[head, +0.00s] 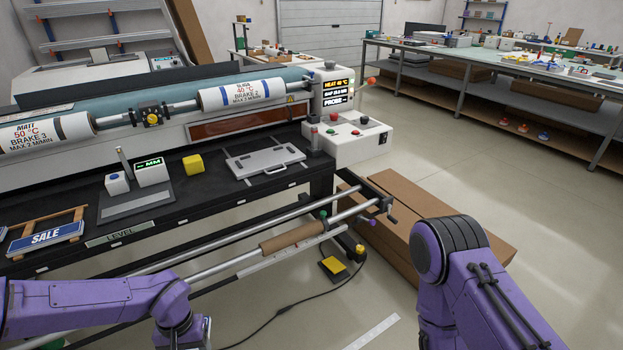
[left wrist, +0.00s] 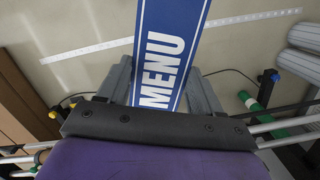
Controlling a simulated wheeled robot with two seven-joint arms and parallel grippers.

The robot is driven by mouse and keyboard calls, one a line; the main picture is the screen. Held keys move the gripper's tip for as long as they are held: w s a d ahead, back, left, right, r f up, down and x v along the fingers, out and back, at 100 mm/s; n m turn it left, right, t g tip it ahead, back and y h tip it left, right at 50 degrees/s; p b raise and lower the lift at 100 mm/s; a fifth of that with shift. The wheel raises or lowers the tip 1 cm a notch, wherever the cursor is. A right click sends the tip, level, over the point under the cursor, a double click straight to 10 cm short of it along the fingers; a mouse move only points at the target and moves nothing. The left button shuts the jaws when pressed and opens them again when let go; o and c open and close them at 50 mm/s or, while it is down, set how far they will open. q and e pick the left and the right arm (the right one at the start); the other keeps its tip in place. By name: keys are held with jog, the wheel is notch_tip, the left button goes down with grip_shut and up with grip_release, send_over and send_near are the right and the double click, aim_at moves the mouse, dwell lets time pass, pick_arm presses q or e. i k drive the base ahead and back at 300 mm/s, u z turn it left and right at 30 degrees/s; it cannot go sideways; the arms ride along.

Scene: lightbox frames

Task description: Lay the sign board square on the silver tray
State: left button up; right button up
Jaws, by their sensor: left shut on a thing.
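A blue sign board with a white border and the word MENU (left wrist: 170,50) is between the grey fingers of my left gripper (left wrist: 160,88) in the left wrist view. The gripper is shut on it, above the floor; the board's far end runs out of the picture. In the head view my left arm reaches in at the bottom left, and the held board is not visible there. The silver tray (head: 262,158), flat with a handle at its front, lies on the black bench, up and right of my left arm. My right arm shows at the lower right, its gripper out of view.
A blue SALE board (head: 46,237) rests on a wooden rack (head: 72,216) at the bench's left. A yellow cube (head: 193,165) and a MM display block (head: 152,171) stand left of the tray. A control box (head: 348,137) is right of it. Rollers run below the bench front.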

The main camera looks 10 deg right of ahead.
aim_at(266, 158)
jog(key=z, duration=1.6)
jog(key=i, duration=1.8)
jog(key=u, duration=1.3)
jog(key=i, duration=0.5)
jog(key=u, duration=0.5)
